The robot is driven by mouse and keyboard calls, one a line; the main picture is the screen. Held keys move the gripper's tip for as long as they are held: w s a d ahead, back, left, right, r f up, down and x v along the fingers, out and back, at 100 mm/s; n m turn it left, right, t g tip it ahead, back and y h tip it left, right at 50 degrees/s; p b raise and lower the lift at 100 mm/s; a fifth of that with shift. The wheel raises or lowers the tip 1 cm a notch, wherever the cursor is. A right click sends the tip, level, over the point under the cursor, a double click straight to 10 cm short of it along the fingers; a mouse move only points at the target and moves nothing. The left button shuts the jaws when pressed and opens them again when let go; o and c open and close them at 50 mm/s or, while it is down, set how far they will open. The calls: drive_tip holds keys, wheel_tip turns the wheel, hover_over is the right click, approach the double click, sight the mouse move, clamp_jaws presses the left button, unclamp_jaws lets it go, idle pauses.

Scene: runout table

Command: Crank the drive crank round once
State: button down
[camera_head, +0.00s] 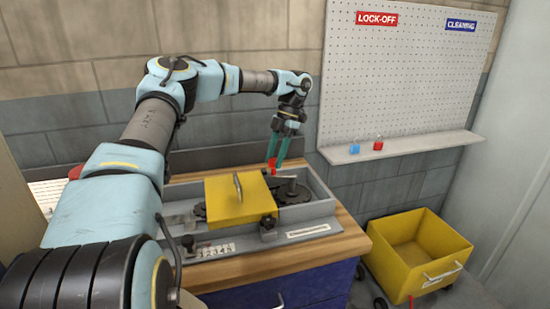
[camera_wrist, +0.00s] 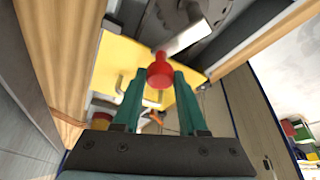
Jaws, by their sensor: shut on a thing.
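The drive crank shows a red handle knob (camera_head: 271,166) and a short grey crank arm (camera_head: 284,176) above a dark round gear at the right end of the grey machine tray. My gripper (camera_head: 276,160) points down with its green fingers at the red knob and is shut on it. In the wrist view the red knob (camera_wrist: 159,73) sits between the two fingertips, and the silver crank arm (camera_wrist: 183,41) runs from it to the upper right. A yellow guard (camera_head: 236,199) with a handle covers the tray's middle, just left of the crank.
The grey tray (camera_head: 322,203) stands on a wooden-topped bench (camera_head: 352,238) with blue drawers. A yellow bin (camera_head: 417,245) is on the floor at right. A pegboard (camera_head: 400,80) has a shelf (camera_head: 405,146) with a blue padlock (camera_head: 354,149) and a red padlock (camera_head: 378,146).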

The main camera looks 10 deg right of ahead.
drive_tip(key=shift+w, duration=0.1)
idle(0.5)
drive_tip(key=shift+c, duration=2.2)
unclamp_jaws()
